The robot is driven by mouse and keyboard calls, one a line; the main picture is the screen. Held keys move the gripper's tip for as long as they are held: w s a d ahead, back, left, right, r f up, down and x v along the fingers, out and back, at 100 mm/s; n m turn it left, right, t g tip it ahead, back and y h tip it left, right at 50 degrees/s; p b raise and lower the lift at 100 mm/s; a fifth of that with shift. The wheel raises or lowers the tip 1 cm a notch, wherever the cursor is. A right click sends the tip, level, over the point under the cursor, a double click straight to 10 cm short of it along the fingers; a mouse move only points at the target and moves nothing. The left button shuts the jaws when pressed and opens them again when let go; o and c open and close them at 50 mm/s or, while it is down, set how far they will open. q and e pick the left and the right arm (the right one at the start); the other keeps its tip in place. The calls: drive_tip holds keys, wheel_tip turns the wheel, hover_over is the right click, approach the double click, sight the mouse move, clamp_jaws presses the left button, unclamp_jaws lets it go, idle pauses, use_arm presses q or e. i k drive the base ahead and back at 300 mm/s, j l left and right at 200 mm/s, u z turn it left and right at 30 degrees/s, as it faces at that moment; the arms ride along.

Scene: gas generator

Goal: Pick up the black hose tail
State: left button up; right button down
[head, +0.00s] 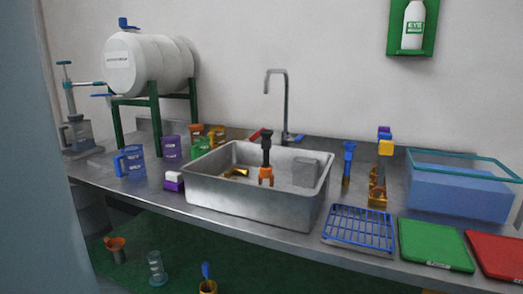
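I cannot make out a thing that is clearly the black hose tail. The darkest slender piece is an upright black part (267,143) with an orange forked lower end (266,175), seen over the metal sink (245,204). I cannot tell whether it stands in the sink or hangs there, or whether it is the hose tail. Neither of my grippers shows in the head view.
A blue wire rack (358,229), a green tray (434,245) and a red tray (500,256) lie at the right front. A blue tank (458,191) stands behind them. A white barrel (150,64) on green legs and several mugs are at the left.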

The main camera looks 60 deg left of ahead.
sight(266, 135)
drive_tip(key=u, duration=1.85)
